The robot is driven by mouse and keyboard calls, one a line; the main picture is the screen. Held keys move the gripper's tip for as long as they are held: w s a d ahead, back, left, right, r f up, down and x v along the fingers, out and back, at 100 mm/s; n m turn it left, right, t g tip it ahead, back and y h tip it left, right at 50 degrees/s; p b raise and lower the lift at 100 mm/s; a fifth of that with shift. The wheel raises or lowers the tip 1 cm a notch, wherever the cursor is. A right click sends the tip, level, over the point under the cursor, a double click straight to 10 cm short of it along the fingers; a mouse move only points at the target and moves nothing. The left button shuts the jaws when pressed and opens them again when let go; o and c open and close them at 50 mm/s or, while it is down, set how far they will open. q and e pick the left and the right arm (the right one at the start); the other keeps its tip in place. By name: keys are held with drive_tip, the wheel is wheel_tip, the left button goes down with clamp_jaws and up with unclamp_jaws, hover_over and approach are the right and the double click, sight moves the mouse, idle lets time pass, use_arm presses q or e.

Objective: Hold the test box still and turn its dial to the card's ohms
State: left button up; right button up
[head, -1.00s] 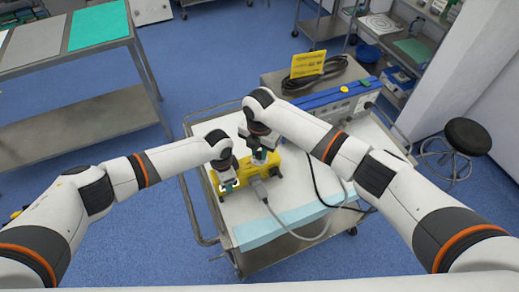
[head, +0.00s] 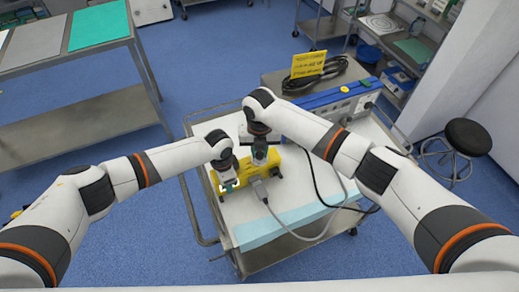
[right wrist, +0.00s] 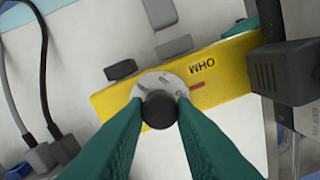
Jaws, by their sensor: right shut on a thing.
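The yellow test box (head: 245,174) lies on the cart top. It also shows in the right wrist view (right wrist: 232,72), with printed OHM letters, a red mark and a pale round dial (right wrist: 160,85) with a dark knob (right wrist: 160,109). My right gripper (head: 260,156) is above the box; its teal fingertips (right wrist: 159,116) are shut on the knob. My left gripper (head: 229,185) is at the box's left end in the head view; whether its fingers grip the box is unclear. The yellow card (head: 309,64) stands at the back; its writing is too small to read.
A light blue cloth (head: 262,231) covers the front edge.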

sight(260, 153)
use_arm(q)
drive_tip(key=shift+a, duration=0.1)
use_arm(e)
drive_tip(key=shift+r, duration=0.1)
drive_tip(key=o, duration=1)
wheel_tip(260, 153, up, 12)
use_arm(q)
drive_tip(key=o, duration=1.3)
